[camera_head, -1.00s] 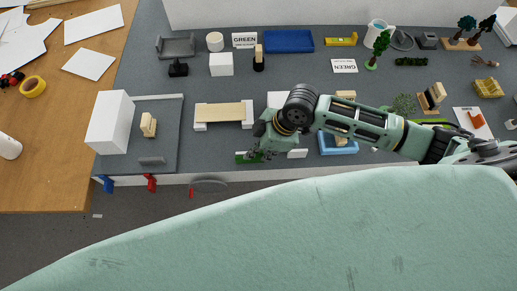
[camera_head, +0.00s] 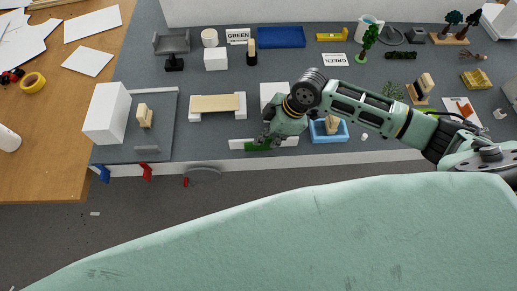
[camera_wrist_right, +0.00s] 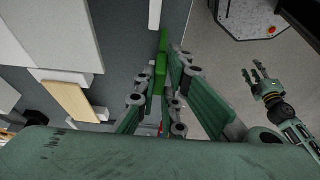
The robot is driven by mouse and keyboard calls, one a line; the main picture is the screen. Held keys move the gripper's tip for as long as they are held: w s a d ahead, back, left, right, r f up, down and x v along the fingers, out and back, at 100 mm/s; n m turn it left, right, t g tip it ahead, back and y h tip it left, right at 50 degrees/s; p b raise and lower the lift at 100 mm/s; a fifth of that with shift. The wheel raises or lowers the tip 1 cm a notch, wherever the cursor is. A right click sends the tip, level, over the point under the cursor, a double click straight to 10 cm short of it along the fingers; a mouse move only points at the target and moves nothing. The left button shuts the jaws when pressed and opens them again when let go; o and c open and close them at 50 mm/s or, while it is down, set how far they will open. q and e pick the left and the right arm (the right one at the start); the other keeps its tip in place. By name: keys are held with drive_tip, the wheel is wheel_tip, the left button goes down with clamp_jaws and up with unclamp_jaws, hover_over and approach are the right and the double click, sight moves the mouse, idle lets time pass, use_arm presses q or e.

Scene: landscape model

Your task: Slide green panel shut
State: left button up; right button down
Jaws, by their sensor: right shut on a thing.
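The green panel (camera_head: 258,147) lies in line between white wall pieces at the front edge of the model, with a white piece (camera_head: 237,144) to its left and another (camera_head: 291,141) to its right. My right gripper (camera_head: 263,141) is over the panel, pointing down. In the right wrist view, the green panel (camera_wrist_right: 160,72) stands between the two fingers of my right gripper (camera_wrist_right: 163,90), which are shut on it. My left gripper (camera_wrist_right: 256,80) shows only in the right wrist view, with its fingers spread and empty.
A white bench with a wooden top (camera_head: 216,103) stands behind and left of the panel. A blue tray (camera_head: 329,137) with a wooden piece is to the right. Red (camera_head: 147,171) and blue (camera_head: 103,172) clips sit on the front edge.

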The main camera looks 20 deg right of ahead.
drive_tip(key=shift+s+d, duration=0.25)
drive_tip(key=shift+d, duration=0.35)
drive_tip(key=shift+s+d, duration=0.25)
drive_tip(key=shift+d, duration=0.3)
drive_tip(key=shift+w+d+p, duration=0.15)
drive_tip(key=shift+d+p, duration=0.15)
drive_tip(key=c, duration=2.2)
unclamp_jaws()
drive_tip(key=o, duration=0.4)
drive_tip(key=shift+d, duration=0.1)
drive_tip(key=shift+c, duration=0.2)
use_arm(q)
drive_tip(key=shift+w+r, duration=0.15)
drive_tip(key=shift+r, duration=0.2)
use_arm(e)
drive_tip(key=v, duration=1.2)
